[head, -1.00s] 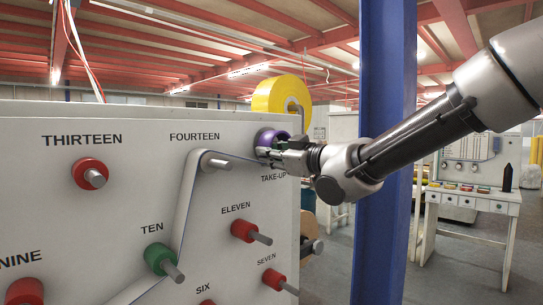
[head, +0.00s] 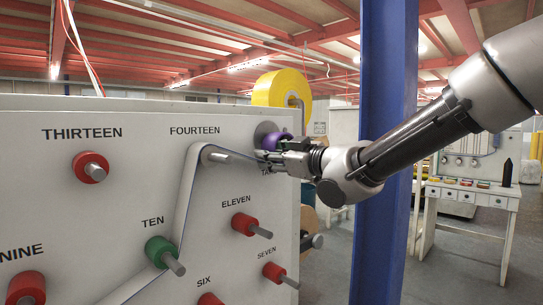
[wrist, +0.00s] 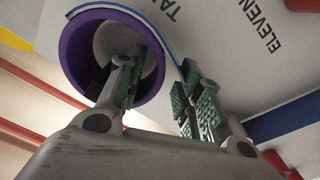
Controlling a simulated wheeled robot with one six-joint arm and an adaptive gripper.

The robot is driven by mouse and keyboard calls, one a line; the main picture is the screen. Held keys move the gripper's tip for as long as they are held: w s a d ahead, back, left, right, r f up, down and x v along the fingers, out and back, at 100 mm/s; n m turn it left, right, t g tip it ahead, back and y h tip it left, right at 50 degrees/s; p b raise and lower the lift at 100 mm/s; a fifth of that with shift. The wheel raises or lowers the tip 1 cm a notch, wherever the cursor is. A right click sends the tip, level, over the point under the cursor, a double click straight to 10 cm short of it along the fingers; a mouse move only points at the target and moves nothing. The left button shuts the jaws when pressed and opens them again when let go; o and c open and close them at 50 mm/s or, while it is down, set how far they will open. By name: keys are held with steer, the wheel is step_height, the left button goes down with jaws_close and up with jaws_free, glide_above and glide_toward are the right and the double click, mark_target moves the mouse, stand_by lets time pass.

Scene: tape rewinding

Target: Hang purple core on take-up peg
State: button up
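The purple core (wrist: 72,52) is a ring with a white and blue tape edge running over its outside in the wrist view. My gripper (wrist: 163,72) straddles its right wall, one green-padded finger inside the ring and the other outside beside the tape. I cannot tell whether the peg passes through the ring.
The white panel (head: 110,205) carries several red rollers and a green roller (head: 158,252). Pale tape (head: 187,200) runs over the roller under FOURTEEN toward the core. A yellow roll (head: 272,88) stands behind the panel's top edge. A blue column (head: 385,70) rises behind my arm.

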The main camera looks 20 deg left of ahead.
steer(key=v, duration=1.2)
steer(key=shift+f, duration=0.1)
stand_by(0.4)
steer(key=w+d+f+m+h, duration=0.1)
steer(key=d+f+m+h, duration=0.1)
steer(key=d+f+h, duration=0.35)
steer(key=w+d+f+m+h, duration=0.1)
steer(key=d+f+m+h, duration=0.1)
steer(key=f, duration=0.6)
steer(key=s+d+f+m+g+h, duration=0.1)
steer(key=d+f+m+h, duration=0.15)
steer(key=d, duration=0.75)
steer(key=s+d+f+m+h, duration=0.2)
steer(key=d+f+h, duration=0.1)
steer(key=d, duration=0.7)
steer(key=s+d+m+h, duration=0.1)
steer(key=s+d+m, duration=0.2)
steer(key=s+d, duration=0.2)
steer(key=s+d+m+g+h, duration=0.1)
steer(key=s+d+m, duration=0.2)
steer(key=d, duration=0.9)
steer(key=s+d+r+m+h, duration=0.1)
steer(key=s+d+m, duration=0.2)
steer(key=s+d, duration=0.4)
steer(key=shift+s+d+m+g+h, duration=0.3)
steer(key=shift+s+d+m, duration=0.05)
steer(key=shift+d, duration=0.55)
